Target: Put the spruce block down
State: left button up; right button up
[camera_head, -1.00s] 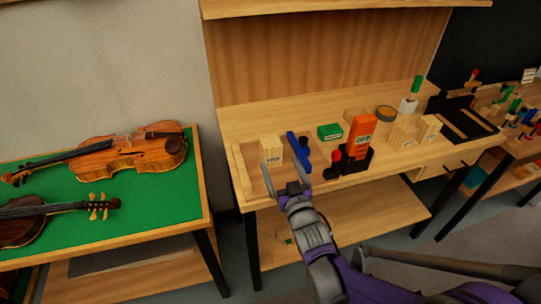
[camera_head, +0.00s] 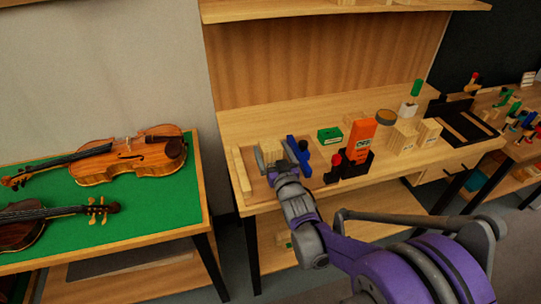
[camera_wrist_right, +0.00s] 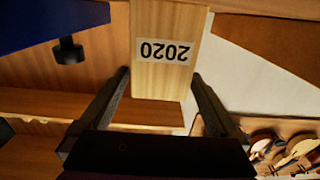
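The spruce block (camera_head: 270,147), a pale wooden block, stands at the left end of the bench. In the right wrist view the block (camera_wrist_right: 165,22) shows a label reading 2020, upside down. My right gripper (camera_head: 272,156) is at the block, its fingers spread to either side. In the right wrist view the gripper (camera_wrist_right: 160,75) has one finger on each side of the block's near end and looks open; whether a finger touches the wood is hard to tell. The gripper partly hides the block in the head view. My left gripper is not in view.
A blue tool (camera_head: 299,155) stands close right of the block. A green box (camera_head: 330,135), an orange box (camera_head: 360,136) in a black holder and pale blocks (camera_head: 403,138) stand further right. A wooden strip (camera_head: 241,172) lies at the left edge. Violins (camera_head: 130,154) lie on a green table.

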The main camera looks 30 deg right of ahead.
jog(key=c, duration=1.4)
notch_tip(320, 180, up, 10)
jog(key=shift+f+p, duration=0.1)
jog(key=shift+p, duration=1)
jog(key=shift+c, duration=0.2)
